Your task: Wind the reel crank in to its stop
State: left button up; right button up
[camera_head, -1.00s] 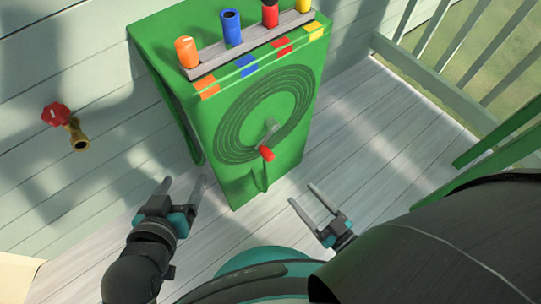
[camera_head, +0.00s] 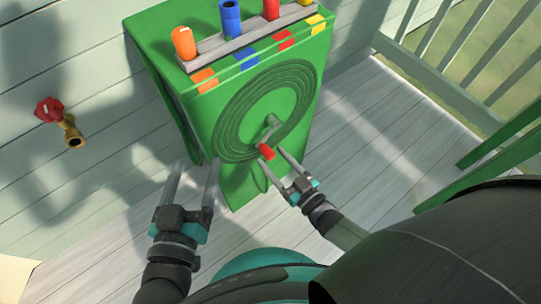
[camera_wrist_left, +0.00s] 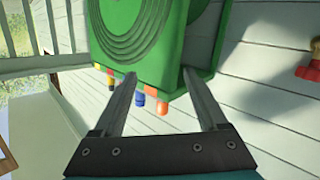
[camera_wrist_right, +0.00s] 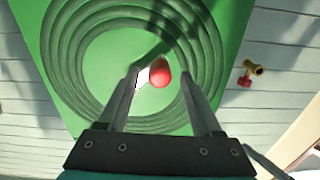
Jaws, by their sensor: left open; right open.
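The green reel box (camera_head: 160,28) stands against the wall with a coiled ring pattern on its front. The crank arm (camera_head: 270,128) sits at the ring's centre and ends in a red handle (camera_head: 266,152) pointing down and outward. My right gripper (camera_head: 273,156) is open with its fingertips close to the handle. In the right wrist view the red handle (camera_wrist_right: 160,76) appears between the two open fingers; contact cannot be told. My left gripper (camera_head: 196,163) is open and empty, left of the box's lower front. The left wrist view shows the box (camera_wrist_left: 178,45) beyond its fingers.
A grey rack (camera_head: 212,50) on top of the box holds orange, blue, red and yellow cylinders, with matching colour patches before it. A brass tap with a red knob (camera_head: 48,110) is on the wall at left. A railing (camera_head: 440,85) stands at right. Deck boards are clear.

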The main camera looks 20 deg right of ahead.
jog(key=shift+x, duration=1.05)
jog(key=shift+c, duration=0.3)
grip_shut()
jog(key=shift+s, duration=0.1)
dwell(0.4)
